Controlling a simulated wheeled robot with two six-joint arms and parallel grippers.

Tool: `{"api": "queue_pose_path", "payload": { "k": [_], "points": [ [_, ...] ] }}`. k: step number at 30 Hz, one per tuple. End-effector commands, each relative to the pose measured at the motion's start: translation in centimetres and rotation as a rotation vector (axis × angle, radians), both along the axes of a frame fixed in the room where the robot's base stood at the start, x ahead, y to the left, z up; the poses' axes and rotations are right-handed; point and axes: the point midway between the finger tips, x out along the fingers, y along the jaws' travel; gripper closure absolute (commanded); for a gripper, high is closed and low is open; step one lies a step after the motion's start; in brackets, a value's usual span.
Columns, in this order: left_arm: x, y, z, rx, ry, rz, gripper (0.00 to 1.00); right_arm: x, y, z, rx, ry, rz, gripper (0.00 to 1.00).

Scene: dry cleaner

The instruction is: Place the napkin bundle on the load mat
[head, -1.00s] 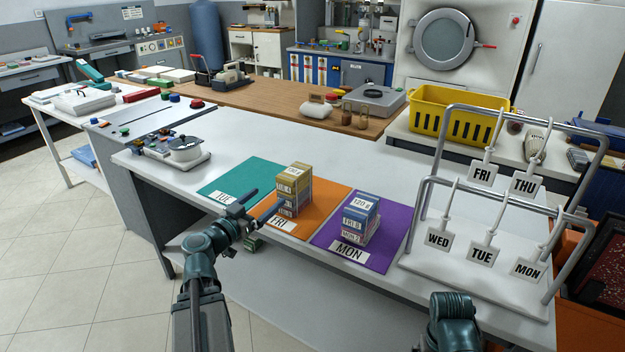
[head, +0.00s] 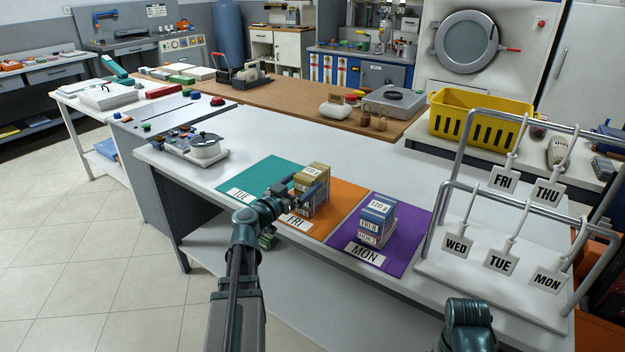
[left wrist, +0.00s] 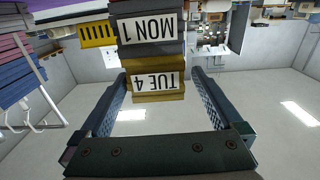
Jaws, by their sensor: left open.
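A stack of labelled bundles stands on the orange FRI mat (head: 346,192); its top bundle (head: 312,169) is yellow. In the left wrist view, which is upside down, this yellow bundle reads TUE 4 (left wrist: 155,83) and a grey bundle (left wrist: 148,30) reads MON 1. My left gripper (head: 300,190) is open at the stack, its fingers (left wrist: 157,85) on either side of the yellow bundle, not closed on it. A second stack, with a blue bundle (head: 378,206) on top, stands on the purple MON mat (head: 417,214). No mat reads "load". My right gripper is not visible.
The teal TUE mat (head: 266,172) holds no bundles. A metal rack (head: 445,180) with hanging day tags stands to the right of the purple mat. The white counter (head: 330,140) behind the mats is clear.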

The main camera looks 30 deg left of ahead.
Motion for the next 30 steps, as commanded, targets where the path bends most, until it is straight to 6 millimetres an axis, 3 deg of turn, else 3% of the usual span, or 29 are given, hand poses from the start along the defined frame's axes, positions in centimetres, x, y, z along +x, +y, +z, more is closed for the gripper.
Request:
{"api": "queue_pose_path", "payload": {
  "k": [9, 17, 30],
  "points": [
    [4.4, -0.6, 0.4, 0.000, 0.000, -0.002, 0.00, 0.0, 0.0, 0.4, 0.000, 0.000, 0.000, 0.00],
    [4.6, -0.7, 0.4, 0.000, 0.000, 0.000, 0.00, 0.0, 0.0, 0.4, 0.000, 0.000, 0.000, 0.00],
    [4.6, -0.7, 0.4, 0.000, 0.000, 0.000, 0.79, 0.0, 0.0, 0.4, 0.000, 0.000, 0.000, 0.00]
  ]
}}
